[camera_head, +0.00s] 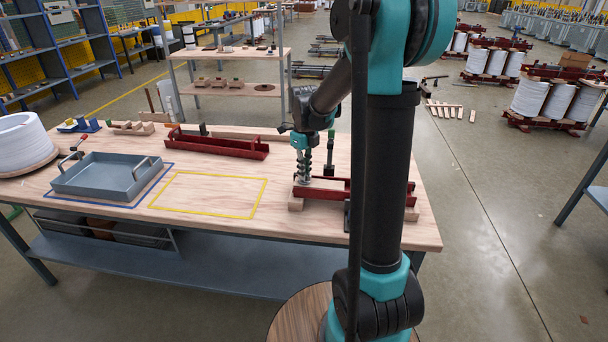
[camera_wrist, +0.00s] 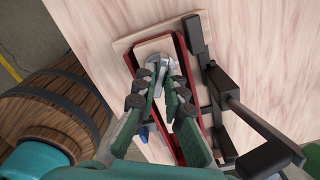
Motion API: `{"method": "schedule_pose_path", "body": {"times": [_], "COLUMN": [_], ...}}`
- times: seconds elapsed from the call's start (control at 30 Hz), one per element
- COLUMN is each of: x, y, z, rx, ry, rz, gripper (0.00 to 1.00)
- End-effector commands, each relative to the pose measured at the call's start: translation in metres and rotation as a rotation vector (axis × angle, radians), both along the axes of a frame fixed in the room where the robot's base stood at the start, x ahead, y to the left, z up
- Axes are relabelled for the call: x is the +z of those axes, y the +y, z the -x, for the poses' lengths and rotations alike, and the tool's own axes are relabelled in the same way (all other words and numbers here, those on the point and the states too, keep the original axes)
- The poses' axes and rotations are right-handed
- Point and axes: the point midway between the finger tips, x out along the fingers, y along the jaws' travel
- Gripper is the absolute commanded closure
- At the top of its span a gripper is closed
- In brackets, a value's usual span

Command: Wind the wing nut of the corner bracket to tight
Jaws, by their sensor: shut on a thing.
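My gripper (camera_head: 303,174) points down at the left part of a red channel-shaped assembly (camera_head: 337,195) on the workbench. In the wrist view, the fingers (camera_wrist: 163,88) are closed on a silvery metal wing nut (camera_wrist: 158,63) near one end of the red channel (camera_wrist: 184,57). The fingers hide part of the nut, and its thread cannot be made out. The corner bracket under it cannot be told apart clearly. A pale wooden block (camera_wrist: 120,46) lies under that end of the channel.
A black clamp-like tool (camera_wrist: 218,85) stands along the channel's side. On the workbench (camera_head: 110,222) are a grey tray (camera_head: 95,190), a bare yellow-outlined area (camera_head: 208,194) and another red channel (camera_head: 215,147). A wooden barrel (camera_wrist: 50,105) stands beside the bench.

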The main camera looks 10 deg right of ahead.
Motion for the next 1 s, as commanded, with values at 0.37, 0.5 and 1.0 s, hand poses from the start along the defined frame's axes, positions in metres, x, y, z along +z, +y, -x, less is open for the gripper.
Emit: {"method": "schedule_pose_path", "body": {"times": [0.37,0.5,1.0], "x": [0.0001,0.0001,0.0001], "y": [0.0,0.0001,0.0001], "z": [0.0,0.0001,0.0001], "rx": [-0.102,-0.277,-0.418], "ry": [0.0,0.0,0.0], "rz": [0.0,0.0,0.0], "gripper": [1.0,1.0,0.81]}}
